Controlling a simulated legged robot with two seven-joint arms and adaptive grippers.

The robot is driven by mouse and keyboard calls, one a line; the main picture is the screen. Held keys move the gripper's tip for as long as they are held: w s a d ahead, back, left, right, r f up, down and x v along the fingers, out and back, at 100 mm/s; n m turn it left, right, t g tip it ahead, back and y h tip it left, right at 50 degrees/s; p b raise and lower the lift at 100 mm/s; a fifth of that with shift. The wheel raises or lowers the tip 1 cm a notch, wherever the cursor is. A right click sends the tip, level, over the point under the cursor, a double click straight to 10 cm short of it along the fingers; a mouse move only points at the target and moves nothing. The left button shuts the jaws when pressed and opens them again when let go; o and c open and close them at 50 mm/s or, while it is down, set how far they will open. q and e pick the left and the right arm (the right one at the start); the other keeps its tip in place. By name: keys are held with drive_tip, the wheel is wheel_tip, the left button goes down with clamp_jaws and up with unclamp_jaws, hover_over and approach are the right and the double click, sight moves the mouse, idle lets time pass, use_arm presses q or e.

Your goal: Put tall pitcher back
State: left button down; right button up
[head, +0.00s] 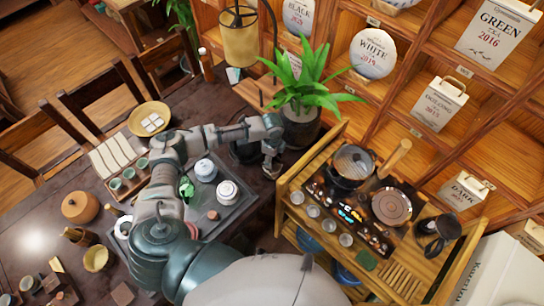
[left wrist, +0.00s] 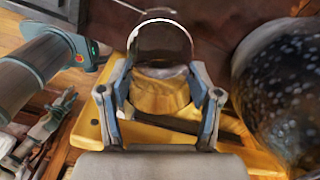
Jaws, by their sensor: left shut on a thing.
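My left gripper (head: 272,160) reaches over the right edge of the dark table, beside the plant pot. In the left wrist view, the gripper (left wrist: 165,100) is shut on a clear glass vessel that looks like the tall pitcher (left wrist: 160,42). Its round dark rim shows between and beyond the fingers, and yellowish wood shows through or below it. Its lower part is hard to make out. In the head view the glass is too small and too hidden by the gripper to tell its tilt. My right gripper is in neither view.
A plant pot (head: 300,131) stands close to the gripper; a dark speckled round surface (left wrist: 285,90) is at right in the wrist view. A wooden cart (head: 283,200) holds a black pot (head: 352,164) and several cups. A tea tray (head: 243,208) carries white lidded pots.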

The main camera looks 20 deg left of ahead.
use_arm(q)
drive_tip(key=shift+c, duration=2.3)
unclamp_jaws()
drive_tip(key=shift+o, duration=1.2)
drive_tip(key=shift+r, duration=0.15)
wheel_tip(320, 180, up, 12)
drive_tip(key=shift+b, duration=0.3)
